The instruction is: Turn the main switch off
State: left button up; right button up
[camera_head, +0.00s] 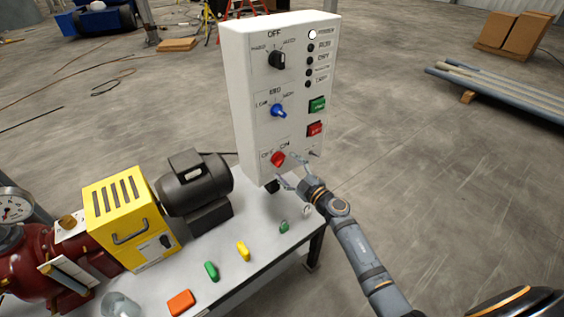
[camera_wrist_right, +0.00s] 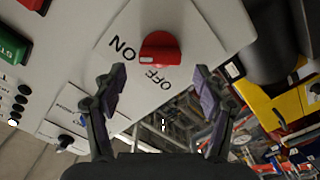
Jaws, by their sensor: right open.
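The main switch is a red rotary knob (camera_head: 278,159) low on the front of a white control box (camera_head: 244,85), with OFF printed on its left and ON on its right. The right wrist view shows the red knob (camera_wrist_right: 160,48) close up, with a white mark at one end; I cannot tell surely which label it points to. My right gripper (camera_head: 291,172) is just in front of the knob. Its two fingers (camera_wrist_right: 160,78) are spread, with the knob beyond and between them, apparently untouched. My left gripper is not in view.
Above the knob are a blue selector (camera_head: 278,111), a black selector (camera_head: 277,60), and green (camera_head: 317,104) and red (camera_head: 315,129) buttons. A table (camera_head: 262,227) carries a yellow unit (camera_head: 125,215), a motor (camera_head: 193,183) and small loose pieces.

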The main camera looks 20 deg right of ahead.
aim_at(281, 162)
jog(key=x, duration=0.3)
jog(key=shift+w, duration=0.2)
jog(key=c, duration=1.2)
jog(key=shift+o, duration=0.2)
